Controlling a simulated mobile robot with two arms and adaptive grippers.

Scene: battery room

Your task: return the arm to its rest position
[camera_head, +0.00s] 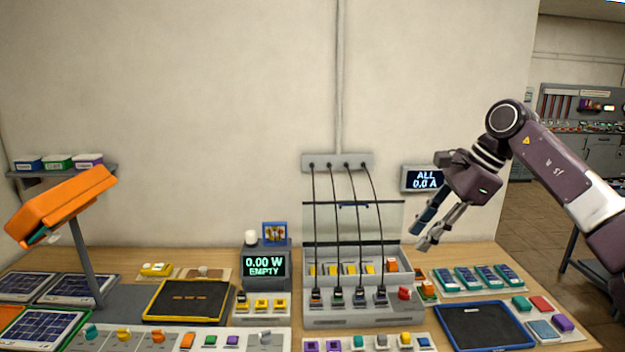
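My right arm, dark purple, comes in from the right edge. Its gripper (424,236) hangs in the air, pointing down and left, in front of the wall and above the back right part of the bench. Its two fingers stand apart with a gap between them, and I see nothing held. My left gripper is not in view.
The wooden bench (128,258) carries a charging rack (355,316) with several hanging cables, a display reading 0.00 W EMPTY (264,267), a yellow-rimmed tray (188,301) and a blue-rimmed tray (484,326). An orange lamp (62,205) stands left. A wall display (424,179) is behind the gripper.

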